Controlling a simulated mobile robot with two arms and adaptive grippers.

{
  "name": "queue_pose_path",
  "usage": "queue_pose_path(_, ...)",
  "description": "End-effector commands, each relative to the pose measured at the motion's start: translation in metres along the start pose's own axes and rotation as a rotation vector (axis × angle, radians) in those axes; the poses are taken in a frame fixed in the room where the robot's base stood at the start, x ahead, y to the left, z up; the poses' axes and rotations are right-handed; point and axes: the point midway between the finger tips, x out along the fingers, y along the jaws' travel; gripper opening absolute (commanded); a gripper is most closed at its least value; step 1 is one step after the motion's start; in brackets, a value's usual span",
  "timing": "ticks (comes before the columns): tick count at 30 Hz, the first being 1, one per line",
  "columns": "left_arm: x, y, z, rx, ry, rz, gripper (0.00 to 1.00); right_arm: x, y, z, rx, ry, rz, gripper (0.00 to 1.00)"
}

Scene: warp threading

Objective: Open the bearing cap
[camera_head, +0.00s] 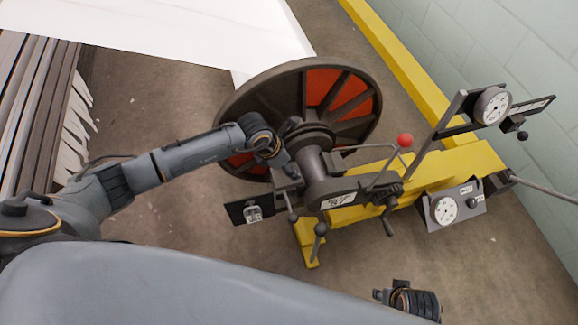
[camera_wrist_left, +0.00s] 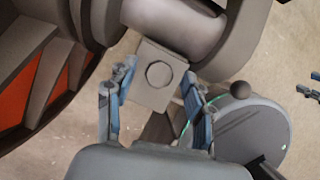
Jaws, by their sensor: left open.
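My left gripper (camera_head: 283,168) reaches in from the left to the machine's hub, beside the dark grey bearing housing (camera_head: 318,176). In the left wrist view, the left gripper (camera_wrist_left: 158,102) is open, its blue-padded fingers on either side of a square grey-brown block (camera_wrist_left: 152,88) with a round mark. The block sits under a thick shaft (camera_wrist_left: 180,30) and may be part of the bearing cap; I cannot tell whether the fingers touch it. My right arm's end (camera_head: 410,300) shows at the bottom; its fingers are hardly visible there. Blue-padded finger parts show at the wrist view's right edge.
A large spoked wheel with orange panels (camera_head: 345,95) stands behind the hub. A red-knobbed lever (camera_head: 404,140), hand crank (camera_head: 388,222) and gauges (camera_head: 445,210) crowd the right side. A yellow frame (camera_head: 460,165) supports the machine. White sheet (camera_head: 200,35) lies at upper left.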

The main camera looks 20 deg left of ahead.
Motion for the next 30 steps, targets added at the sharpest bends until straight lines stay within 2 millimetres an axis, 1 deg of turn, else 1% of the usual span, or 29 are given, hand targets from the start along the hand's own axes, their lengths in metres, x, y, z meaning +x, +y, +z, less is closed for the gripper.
queue_pose_path(3,0.0055,0.0000,0.0000,0.001,0.000,0.000,0.53,-0.0036,0.0004,-0.0018,0.000,0.002,0.001,0.40)
queue_pose_path(11,0.0058,0.0000,0.0002,0.001,0.000,0.000,0.53,-0.0046,0.0004,-0.0022,0.001,0.002,0.001,0.40)
queue_pose_path(12,0.0057,0.0000,0.0002,0.001,0.000,0.000,0.45,-0.0046,0.0004,-0.0023,0.000,0.002,0.001,0.40)
queue_pose_path(14,0.0057,0.0000,0.0002,0.001,0.000,0.000,0.33,-0.0045,0.0003,-0.0022,0.000,0.003,0.001,0.40)
queue_pose_path(15,0.0057,0.0000,0.0003,0.001,-0.001,0.000,0.25,-0.0045,0.0003,-0.0022,0.000,0.003,0.001,0.40)
queue_pose_path(17,0.0056,0.0000,0.0002,0.001,0.000,0.000,0.12,-0.0045,0.0002,-0.0023,0.000,0.003,0.000,0.40)
queue_pose_path(18,0.0056,0.0000,0.0002,0.001,-0.001,0.000,0.04,-0.0046,0.0001,-0.0023,0.000,0.003,0.000,0.40)
queue_pose_path(19,0.0056,0.0000,0.0002,0.001,-0.001,0.000,0.00,-0.0046,0.0001,-0.0023,0.000,0.003,0.000,0.40)
queue_pose_path(26,0.0052,0.0006,0.0007,0.001,0.001,0.001,0.00,-0.0046,-0.0001,-0.0023,0.000,0.003,0.000,0.40)
queue_pose_path(30,0.0019,0.0060,0.0040,0.003,0.019,0.006,0.00,-0.0047,-0.0005,-0.0025,0.000,0.004,-0.001,0.40)
